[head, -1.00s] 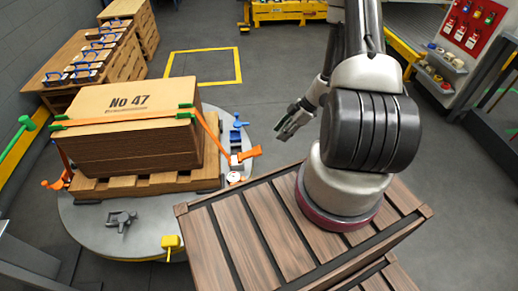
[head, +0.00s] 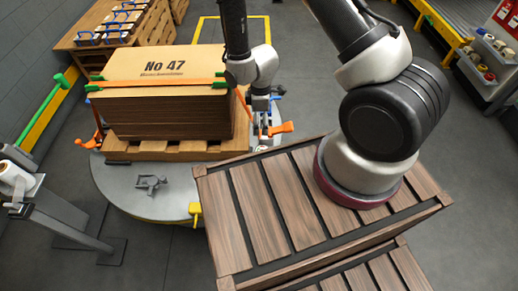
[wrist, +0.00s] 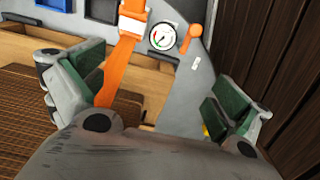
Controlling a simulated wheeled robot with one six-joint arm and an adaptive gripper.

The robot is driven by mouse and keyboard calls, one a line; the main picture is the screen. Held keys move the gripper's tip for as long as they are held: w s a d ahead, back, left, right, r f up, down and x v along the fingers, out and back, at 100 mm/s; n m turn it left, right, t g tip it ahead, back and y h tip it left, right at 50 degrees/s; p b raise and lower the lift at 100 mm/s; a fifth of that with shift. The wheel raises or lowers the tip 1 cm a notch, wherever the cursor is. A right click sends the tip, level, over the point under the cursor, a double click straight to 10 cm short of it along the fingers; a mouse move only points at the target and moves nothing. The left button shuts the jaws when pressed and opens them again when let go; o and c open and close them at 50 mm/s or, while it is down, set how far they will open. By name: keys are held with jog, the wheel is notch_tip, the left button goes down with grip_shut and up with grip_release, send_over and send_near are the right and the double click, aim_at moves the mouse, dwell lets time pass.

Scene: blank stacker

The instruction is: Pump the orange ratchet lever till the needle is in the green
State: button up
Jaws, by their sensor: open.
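The orange ratchet lever (head: 280,128) sticks out to the right of the stack at the pallet's right side. An orange strap (head: 150,83) runs over the stack; in the wrist view it (wrist: 116,68) leads to a white ratchet body (wrist: 132,22). A round dial gauge (wrist: 163,37) sits beside it, with green and red marks; its needle is too small to read. An orange round-ended handle (wrist: 191,38) stands just right of the gauge. My gripper (wrist: 157,85) is open, fingers apart and empty, above these parts. In the head view my gripper (head: 262,108) hides part of the ratchet.
The cardboard stack (head: 165,62), marked No 47, stands on a wooden pallet (head: 178,150) on a round grey turntable (head: 130,190). A slatted brown crate (head: 265,215) lies close in front.

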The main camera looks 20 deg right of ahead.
notch_tip(320, 180, down, 9)
jog(key=shift+r, duration=0.1)
dwell(0.7)
notch_tip(320, 180, up, 10)
dwell(0.3)
